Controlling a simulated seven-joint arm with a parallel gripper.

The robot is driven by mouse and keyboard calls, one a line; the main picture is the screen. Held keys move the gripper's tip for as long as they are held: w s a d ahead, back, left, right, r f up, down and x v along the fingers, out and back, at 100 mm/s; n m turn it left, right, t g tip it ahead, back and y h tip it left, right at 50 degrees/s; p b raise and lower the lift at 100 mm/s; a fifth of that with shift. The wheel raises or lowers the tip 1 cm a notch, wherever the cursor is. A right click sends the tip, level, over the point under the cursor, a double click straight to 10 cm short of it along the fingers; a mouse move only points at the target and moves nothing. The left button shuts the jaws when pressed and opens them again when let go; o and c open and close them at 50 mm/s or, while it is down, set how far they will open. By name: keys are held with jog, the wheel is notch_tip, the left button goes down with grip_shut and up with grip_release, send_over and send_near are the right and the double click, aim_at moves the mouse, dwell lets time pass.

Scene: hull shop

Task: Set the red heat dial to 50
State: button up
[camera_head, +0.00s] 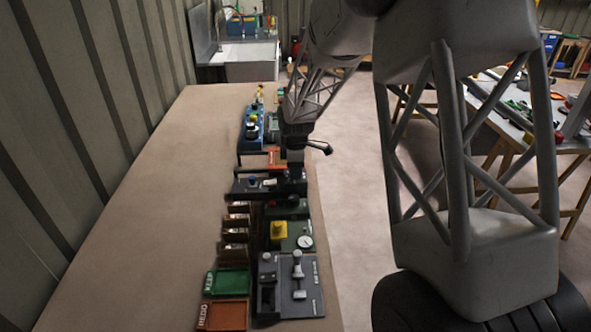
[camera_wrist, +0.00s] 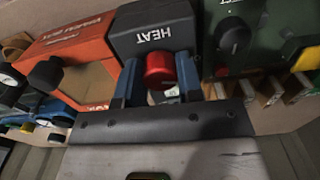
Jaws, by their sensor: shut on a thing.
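The red heat dial (camera_wrist: 159,70) is a round red knob on the front of a dark box labelled HEAT (camera_wrist: 153,31) in the wrist view. My gripper (camera_wrist: 160,82) has its two blue-grey fingers on either side of the dial, shut on it. The dial's scale and pointer are mostly hidden by the knob and fingers, so I cannot read its setting. In the head view my gripper (camera_head: 294,165) is down at the row of devices, and the dial is hidden there.
An orange box (camera_wrist: 75,42) with a black knob stands left of the heat box. A green box (camera_wrist: 245,35) with a black knob stands right of it. In the head view, a green tray (camera_head: 227,282) and an orange-brown tray (camera_head: 222,316) lie in front. The bench's left side (camera_head: 150,200) is clear.

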jog(key=m, duration=0.5)
jog(key=shift+m, duration=0.3)
jog(key=m, duration=1.7)
jog(key=shift+m, duration=0.3)
jog(key=o, duration=0.9)
jog(key=shift+r, duration=0.1)
